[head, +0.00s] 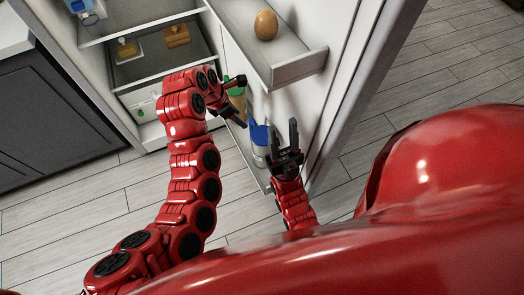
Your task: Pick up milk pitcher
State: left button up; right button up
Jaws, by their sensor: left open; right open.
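A white container with a blue top (259,139), which looks like the milk pitcher, stands low in the open fridge door. My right gripper (281,128) is open just right of it and covers part of its right side; I cannot tell whether they touch. My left gripper (243,103) is open, up and to the left of the blue top. A yellowish bottle with a green top (238,87) is behind the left gripper's fingers and partly hidden by them.
The fridge door's upper shelf (300,70) holds a brown egg (266,25) and juts out above the blue-topped container. Fridge shelves (150,72) with small food items are at the upper left. The wooden floor (60,200) is clear at the left.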

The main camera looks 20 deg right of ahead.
pick_arm(q)
jog(key=shift+p+x, duration=0.65)
jog(key=shift+x, duration=5.25)
jog(key=shift+w+d, duration=0.1)
jog(key=shift+w, duration=0.1)
jog(key=shift+r, duration=0.1)
grip_shut()
